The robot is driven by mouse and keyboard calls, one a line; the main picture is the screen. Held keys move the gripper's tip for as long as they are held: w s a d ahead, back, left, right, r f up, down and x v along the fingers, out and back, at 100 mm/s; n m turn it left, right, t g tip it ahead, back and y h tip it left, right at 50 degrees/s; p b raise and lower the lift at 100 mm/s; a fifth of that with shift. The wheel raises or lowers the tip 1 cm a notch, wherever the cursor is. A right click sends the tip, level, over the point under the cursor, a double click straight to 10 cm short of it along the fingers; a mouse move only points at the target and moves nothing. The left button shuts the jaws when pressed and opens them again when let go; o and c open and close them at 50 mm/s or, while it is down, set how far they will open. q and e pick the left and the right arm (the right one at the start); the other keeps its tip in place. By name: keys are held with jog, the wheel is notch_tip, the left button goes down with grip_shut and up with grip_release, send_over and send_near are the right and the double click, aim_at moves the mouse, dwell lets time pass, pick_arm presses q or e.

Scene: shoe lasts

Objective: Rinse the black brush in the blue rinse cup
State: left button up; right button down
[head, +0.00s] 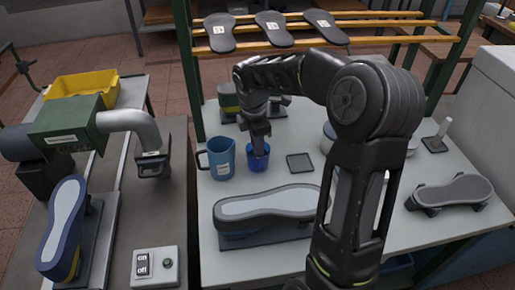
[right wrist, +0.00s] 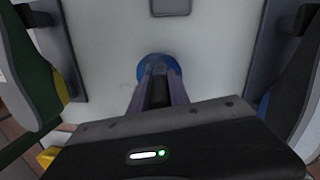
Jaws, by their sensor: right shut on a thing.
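The dark blue rinse cup (head: 258,163) stands on the white table, right of a larger blue mug. My right gripper (head: 259,145) points straight down at the cup's mouth. In the right wrist view, its two fingers (right wrist: 157,72) are shut on a dark, narrow thing between them, which looks like the black brush (right wrist: 160,92). The blue cup (right wrist: 152,60) shows around the fingertips there. The brush's lower end is hidden by the fingers and cup, so I cannot tell how deep it is. My left gripper is not in view.
The blue mug (head: 221,160) stands close on the left of the cup. A small dark square pad (head: 300,163) lies to the right. A grey-soled shoe last (head: 265,205) lies in front. Another last (head: 455,190) stands at far right. Soles (head: 273,28) rest on the rack behind.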

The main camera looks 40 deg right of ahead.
jog(key=shift+r+p, duration=2.9)
jog(key=shift+r, duration=1)
notch_tip(320, 180, up, 2)
jog(key=shift+r+p, duration=0.2)
jog(key=shift+p, duration=0.45)
jog(key=shift+r, duration=0.75)
jog(key=shift+f, duration=0.1)
